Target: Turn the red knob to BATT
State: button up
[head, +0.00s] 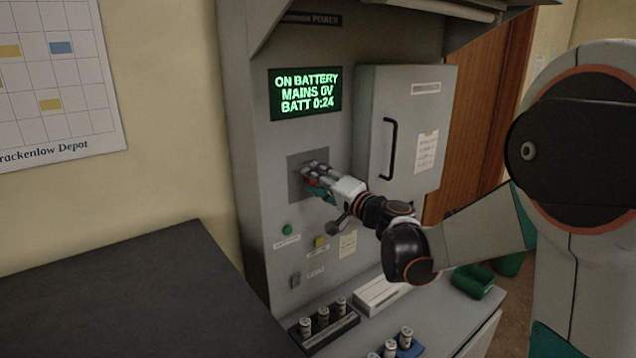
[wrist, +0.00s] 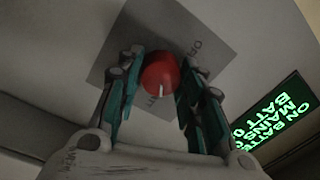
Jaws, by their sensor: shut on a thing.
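The red knob (wrist: 160,72) sits on a grey square plate on the console front, with a white pointer line on its rim towards the bottom of the wrist view. Small lettering shows on the plate beside the knob, too faint to read surely. My gripper (wrist: 163,68) is shut on the knob, one finger on each side. The green display (head: 306,92) reads ON BATTERY, MAINS 0V, BATT 0:24.
A cabinet door with a black handle (head: 389,148) is right of the plate. A green button (head: 287,230), a yellow button (head: 320,241) and a switch (head: 295,280) are below. Several cylinders stand in a black holder (head: 335,332) and a blue holder (head: 411,348) on the ledge.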

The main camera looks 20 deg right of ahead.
jog(key=shift+m, duration=0.4)
jog(key=o, duration=1.1)
jog(key=shift+c, duration=0.2)
jog(key=v, duration=1.2)
jog(key=shift+a, duration=0.1)
